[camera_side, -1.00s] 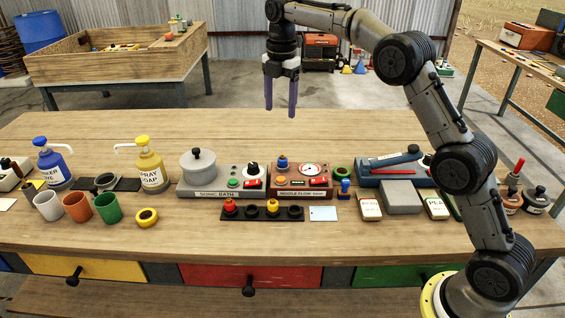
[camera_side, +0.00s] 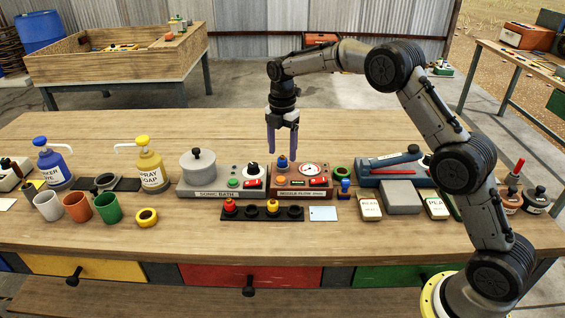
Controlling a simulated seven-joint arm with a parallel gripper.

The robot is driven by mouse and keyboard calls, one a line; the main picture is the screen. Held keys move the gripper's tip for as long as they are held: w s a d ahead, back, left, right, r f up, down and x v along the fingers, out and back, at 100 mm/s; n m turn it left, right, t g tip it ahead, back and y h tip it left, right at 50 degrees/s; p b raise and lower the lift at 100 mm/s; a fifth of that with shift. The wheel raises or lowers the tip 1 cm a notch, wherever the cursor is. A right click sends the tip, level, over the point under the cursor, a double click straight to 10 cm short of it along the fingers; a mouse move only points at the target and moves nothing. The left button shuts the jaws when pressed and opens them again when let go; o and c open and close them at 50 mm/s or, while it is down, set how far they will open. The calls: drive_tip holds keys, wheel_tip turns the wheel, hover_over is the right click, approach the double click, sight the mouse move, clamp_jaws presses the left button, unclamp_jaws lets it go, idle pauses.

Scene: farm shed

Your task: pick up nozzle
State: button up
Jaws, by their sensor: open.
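A small nozzle (camera_side: 282,163) with a blue top sits on the left part of the red needle flow unit (camera_side: 290,194). My gripper (camera_side: 282,153) points straight down with its two purple fingers apart. Its fingertips are just above or around the top of this nozzle; the exact depth is hard to tell. A black rack (camera_side: 251,214) in front holds a red-topped nozzle (camera_side: 229,205) and a yellow-topped nozzle (camera_side: 272,206). The gripper holds nothing that I can see.
The grey sonic bath (camera_side: 221,192) with a lidded pot (camera_side: 198,165) stands directly left of the unit. A blue tool (camera_side: 395,160) and a green ring (camera_side: 342,172) are to the right. The wood behind the unit is clear.

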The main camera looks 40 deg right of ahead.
sight(283, 162)
drive_tip(key=shift+f, duration=1.25)
clamp_jaws()
